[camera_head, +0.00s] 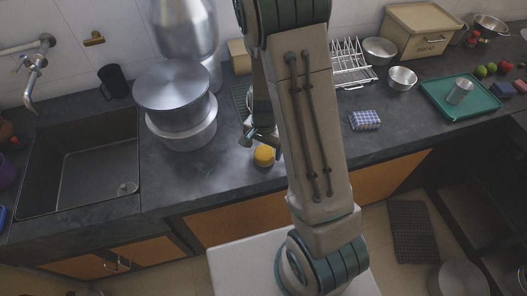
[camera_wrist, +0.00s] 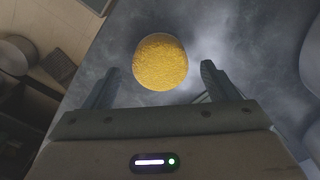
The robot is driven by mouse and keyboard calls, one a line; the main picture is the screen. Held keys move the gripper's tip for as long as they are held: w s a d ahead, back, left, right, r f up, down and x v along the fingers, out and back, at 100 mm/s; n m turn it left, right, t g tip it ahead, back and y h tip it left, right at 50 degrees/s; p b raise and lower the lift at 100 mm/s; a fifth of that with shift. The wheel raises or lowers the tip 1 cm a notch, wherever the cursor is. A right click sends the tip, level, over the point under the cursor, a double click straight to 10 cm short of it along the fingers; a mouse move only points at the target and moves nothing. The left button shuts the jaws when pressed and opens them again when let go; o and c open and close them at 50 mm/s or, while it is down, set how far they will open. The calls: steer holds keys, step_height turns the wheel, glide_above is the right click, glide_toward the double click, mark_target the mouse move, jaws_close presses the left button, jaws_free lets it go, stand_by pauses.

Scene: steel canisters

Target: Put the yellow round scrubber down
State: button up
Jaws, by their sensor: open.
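The yellow round scrubber (camera_head: 264,156) rests on the dark countertop near its front edge, to the right of the stacked steel pots. In the wrist view the scrubber (camera_wrist: 160,62) lies just beyond and between the fingertips, with a gap on both sides. My gripper (camera_wrist: 156,78) is open and empty. In the head view my gripper (camera_head: 262,135) is just above and behind the scrubber, partly hidden by my arm.
Large steel pots (camera_head: 178,128) stand close on the left, beside the sink (camera_head: 82,165). A folded checked cloth (camera_head: 365,120) and a green tray (camera_head: 463,112) lie to the right. A wire dish rack (camera_head: 350,66) stands behind. The counter between the scrubber and cloth is partly hidden by my arm.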

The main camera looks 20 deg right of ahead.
step_height(320, 180, up, 9)
step_height(320, 180, up, 10)
steer(key=n+t, duration=0.2)
steer(key=n, duration=0.2)
glide_above(264, 153)
steer(key=s, duration=0.6)
steer(key=s+r+n+t, duration=0.1)
steer(key=s+r+n, duration=0.4)
steer(key=s, duration=0.3)
steer(key=shift+v, duration=0.85)
steer(key=shift+o, duration=0.5)
steer(key=shift+w, duration=0.1)
